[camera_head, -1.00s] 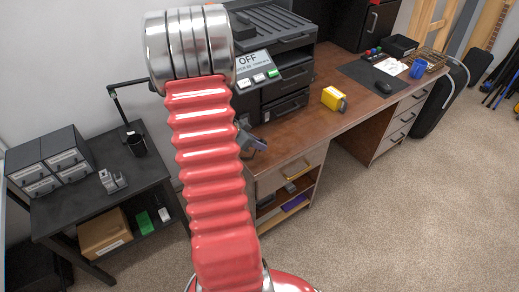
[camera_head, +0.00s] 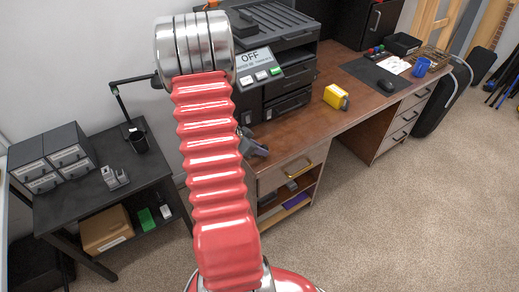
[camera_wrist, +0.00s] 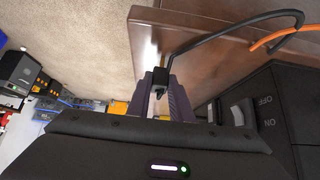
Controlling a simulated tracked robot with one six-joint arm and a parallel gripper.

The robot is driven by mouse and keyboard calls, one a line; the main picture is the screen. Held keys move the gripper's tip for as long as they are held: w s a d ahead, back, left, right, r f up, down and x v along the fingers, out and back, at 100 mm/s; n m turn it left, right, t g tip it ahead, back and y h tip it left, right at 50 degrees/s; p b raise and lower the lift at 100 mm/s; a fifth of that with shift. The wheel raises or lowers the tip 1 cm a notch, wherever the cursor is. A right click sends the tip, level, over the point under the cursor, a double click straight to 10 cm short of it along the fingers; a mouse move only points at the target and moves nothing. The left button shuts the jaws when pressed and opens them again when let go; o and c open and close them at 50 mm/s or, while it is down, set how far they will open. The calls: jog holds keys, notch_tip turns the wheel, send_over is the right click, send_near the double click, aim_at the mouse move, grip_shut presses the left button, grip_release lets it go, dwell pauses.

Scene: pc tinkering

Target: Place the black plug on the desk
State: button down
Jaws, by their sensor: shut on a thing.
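The black plug (camera_wrist: 160,79) is between the fingertips of my gripper (camera_wrist: 167,98) in the wrist view, and the fingers are shut on it. A black cable runs from the plug up and to the right. The brown desk (camera_wrist: 215,62) lies beyond the plug in the wrist view; I cannot tell whether the plug touches it. In the head view my gripper (camera_head: 254,147) shows only partly beside my red arm, near the front left edge of the desk (camera_head: 300,128). The plug cannot be made out there.
A black machine with an ON/OFF switch (camera_wrist: 240,113) is close to the right of my gripper. An orange cable (camera_wrist: 282,33) lies near it. On the desk are a yellow mug-like object (camera_head: 336,97), a blue mug (camera_head: 420,68) and a mouse (camera_head: 386,85). The desk front is mostly clear.

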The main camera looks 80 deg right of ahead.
jog(key=c, duration=1.6)
grip_release()
jog(key=v, duration=1.2)
jog(key=shift+w, duration=0.1)
